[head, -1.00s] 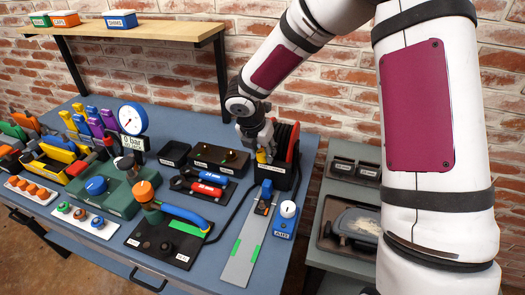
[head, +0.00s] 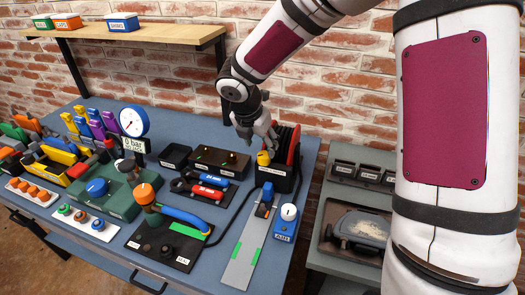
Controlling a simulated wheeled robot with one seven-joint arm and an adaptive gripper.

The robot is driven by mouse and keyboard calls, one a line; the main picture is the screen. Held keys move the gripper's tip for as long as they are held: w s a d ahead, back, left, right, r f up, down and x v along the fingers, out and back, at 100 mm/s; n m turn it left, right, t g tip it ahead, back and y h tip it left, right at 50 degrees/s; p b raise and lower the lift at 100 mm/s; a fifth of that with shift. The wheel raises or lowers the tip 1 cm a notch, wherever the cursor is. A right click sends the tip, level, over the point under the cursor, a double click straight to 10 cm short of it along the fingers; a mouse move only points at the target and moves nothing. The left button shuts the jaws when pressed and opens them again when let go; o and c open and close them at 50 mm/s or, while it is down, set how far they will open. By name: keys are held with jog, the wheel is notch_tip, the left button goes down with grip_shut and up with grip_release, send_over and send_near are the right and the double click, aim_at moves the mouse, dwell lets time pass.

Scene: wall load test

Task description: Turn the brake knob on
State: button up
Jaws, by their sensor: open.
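A small yellow knob (head: 263,158) sits at the left front of a black box (head: 281,181) that carries a red and black reel (head: 288,146). It looks like the brake knob; the label on the box is too small to read. My gripper (head: 260,141) points down just above and behind the yellow knob, with its fingers apart and nothing between them. The fingers look clear of the knob, though I cannot tell the exact gap. Which way the knob is turned cannot be made out.
The red reel stands close to the right of my gripper. The brick wall is behind.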

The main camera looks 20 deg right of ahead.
aim_at(264, 155)
jog(key=v, duration=0.6)
jog(key=shift+r, duration=0.2)
jog(key=w+d+r+g+y+p, duration=0.2)
jog(key=w+d+g+y+p, duration=0.15)
jog(key=p, duration=0.25)
notch_tip(264, 155, down, 13)
jog(key=shift+w+f+p, duration=0.1)
jog(key=shift+f+p, duration=0.1)
jog(key=shift+p, duration=0.75)
